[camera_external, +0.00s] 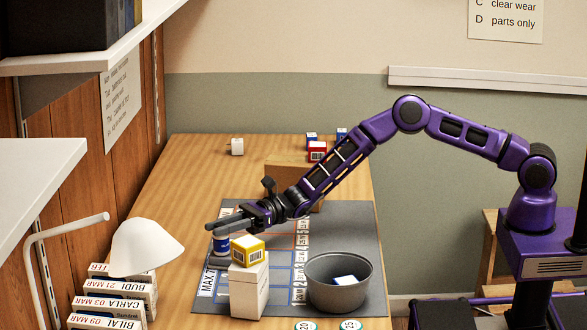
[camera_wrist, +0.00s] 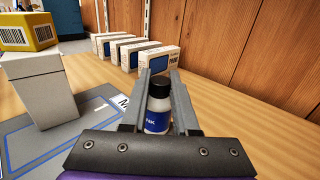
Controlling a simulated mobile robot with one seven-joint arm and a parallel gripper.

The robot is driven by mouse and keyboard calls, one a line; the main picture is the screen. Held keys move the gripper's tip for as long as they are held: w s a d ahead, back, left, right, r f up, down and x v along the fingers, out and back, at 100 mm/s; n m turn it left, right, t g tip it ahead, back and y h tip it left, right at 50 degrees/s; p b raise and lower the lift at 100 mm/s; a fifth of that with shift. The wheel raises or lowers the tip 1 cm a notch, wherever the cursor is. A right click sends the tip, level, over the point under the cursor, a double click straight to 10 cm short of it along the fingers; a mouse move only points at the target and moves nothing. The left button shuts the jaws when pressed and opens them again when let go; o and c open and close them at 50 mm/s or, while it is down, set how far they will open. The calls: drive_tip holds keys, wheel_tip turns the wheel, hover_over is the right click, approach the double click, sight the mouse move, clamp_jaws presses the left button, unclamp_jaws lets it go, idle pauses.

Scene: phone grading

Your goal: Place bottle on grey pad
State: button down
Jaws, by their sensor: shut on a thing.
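A small bottle (camera_wrist: 157,112) with a black cap, white body and blue label stands upright between my fingers in the wrist view. Its lower part also shows below my gripper (camera_external: 211,231) in the external view, as a blue and white shape (camera_external: 221,244). My gripper is shut on the bottle, and the fingers hide its upper part in the external view.
A white box (camera_external: 249,288) with a yellow box (camera_external: 248,249) on top stands close in front of my gripper. A grey bowl (camera_external: 338,283) sits on the pad to the right. A lamp (camera_external: 146,246) and several labelled boxes (camera_external: 120,305) stand at left.

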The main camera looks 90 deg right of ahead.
drive_tip(key=c, duration=0.7)
unclamp_jaws()
drive_tip(key=shift+f, duration=0.1)
drive_tip(key=shift+r+p, duration=0.3)
drive_tip(key=shift+p, duration=0.05)
drive_tip(key=v, duration=1.2)
drive_tip(key=shift+f+p, duration=0.15)
drive_tip(key=shift+p, duration=0.25)
